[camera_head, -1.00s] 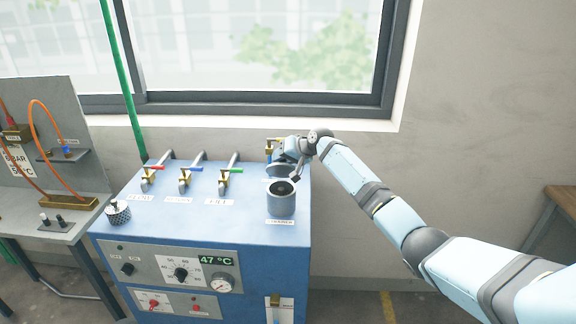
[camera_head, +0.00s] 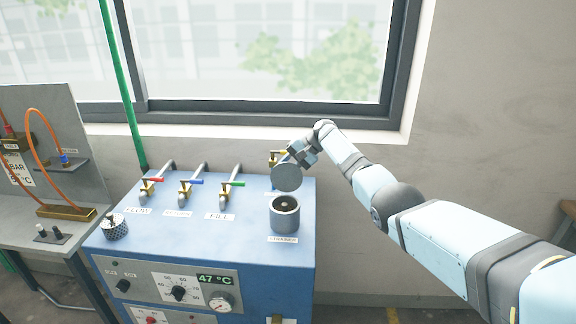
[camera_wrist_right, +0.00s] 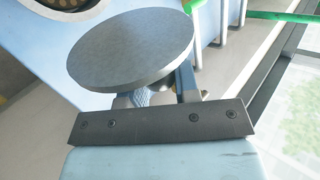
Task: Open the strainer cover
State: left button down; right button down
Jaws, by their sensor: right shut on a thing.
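The strainer (camera_head: 285,218) is a grey cylinder standing on the blue machine's top at the right, with its mouth uncovered and a dark inside showing. Its round grey cover (camera_head: 287,178) is tilted up above and behind the mouth. In the right wrist view the cover (camera_wrist_right: 130,45) fills the space in front of the jaws as a broad flat disc. My left gripper is not in view.
Red, blue and green valve handles (camera_head: 191,183) stand left of the strainer on the blue machine (camera_head: 250,185). A perforated basket (camera_head: 114,227) sits at the machine's left corner. A window (camera_head: 250,60) lies behind. A grey bench (camera_head: 50,225) with orange hoses is at left.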

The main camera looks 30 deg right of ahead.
jog(key=shift+w, duration=0.1)
dwell(0.4)
jog(key=c, duration=0.9)
grip_release()
jog(key=b+v, duration=0.1)
jog(key=v, duration=1.2)
jog(key=shift+d+r+b, duration=0.2)
jog(key=shift+d+b, duration=0.1)
